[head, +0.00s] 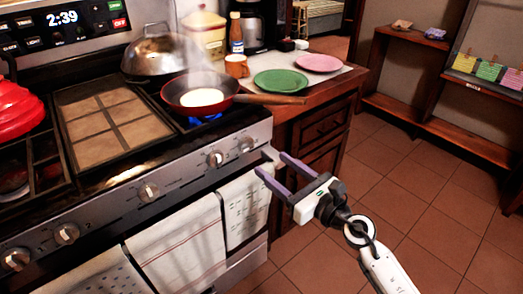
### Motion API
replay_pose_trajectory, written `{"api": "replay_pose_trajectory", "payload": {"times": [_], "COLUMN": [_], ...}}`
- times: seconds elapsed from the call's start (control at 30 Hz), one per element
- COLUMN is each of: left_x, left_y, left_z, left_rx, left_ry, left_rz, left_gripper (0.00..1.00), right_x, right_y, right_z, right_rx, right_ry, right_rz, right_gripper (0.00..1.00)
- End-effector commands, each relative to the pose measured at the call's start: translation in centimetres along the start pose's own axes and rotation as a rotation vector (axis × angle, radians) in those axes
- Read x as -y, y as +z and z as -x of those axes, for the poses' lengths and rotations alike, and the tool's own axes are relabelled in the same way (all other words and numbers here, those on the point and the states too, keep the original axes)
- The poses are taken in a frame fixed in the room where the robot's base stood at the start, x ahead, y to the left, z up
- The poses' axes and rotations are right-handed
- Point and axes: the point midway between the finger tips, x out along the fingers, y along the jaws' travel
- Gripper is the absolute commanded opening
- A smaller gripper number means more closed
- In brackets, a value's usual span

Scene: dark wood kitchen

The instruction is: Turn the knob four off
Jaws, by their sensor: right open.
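The stove front (180,180) carries a slanted row of several silver knobs. Counting from the left, the fourth knob (214,158) is near the right end, with another knob (246,144) just right of it. My left gripper is out of view.
Towels (180,245) hang below the knobs. The pan's wooden handle (270,99) reaches over the counter, near a green plate (281,82) and a pink plate (319,63). A red pot (18,105) sits at far left. Open tiled floor (400,190) lies to the right.

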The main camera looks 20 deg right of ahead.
Motion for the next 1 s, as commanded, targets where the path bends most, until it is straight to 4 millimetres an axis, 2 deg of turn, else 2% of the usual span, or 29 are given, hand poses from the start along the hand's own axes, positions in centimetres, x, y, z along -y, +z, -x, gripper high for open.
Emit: {"api": "replay_pose_trajectory", "payload": {"times": [0.3,0.5,0.63,0.9,0.93,1.0], "left_x": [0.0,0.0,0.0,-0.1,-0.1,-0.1], "left_y": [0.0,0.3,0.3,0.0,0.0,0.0], "left_z": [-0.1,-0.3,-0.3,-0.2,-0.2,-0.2], "left_rx": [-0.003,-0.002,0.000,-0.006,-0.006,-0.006], "left_ry": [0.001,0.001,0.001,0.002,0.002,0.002], "left_rz": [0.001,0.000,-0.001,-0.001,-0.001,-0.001], "left_gripper": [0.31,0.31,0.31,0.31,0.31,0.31], "right_x": [0.0,0.1,0.0,0.0,0.0,0.0], "right_y": [0.1,0.0,0.0,0.0,0.0,0.0], "right_z": [-5.7,-8.4,-9.2,-9.3,-9.3,-9.3], "right_rx": [0.003,0.002,0.002,0.001,0.001,0.001], "right_ry": [-0.002,-0.002,-0.002,-0.002,-0.002,-0.002], "right_rz": [-0.008,-0.007,-0.008,-0.008,-0.008,-0.008], "right_gripper": [0.55,0.55,0.55,0.55,0.54,0.42]}}
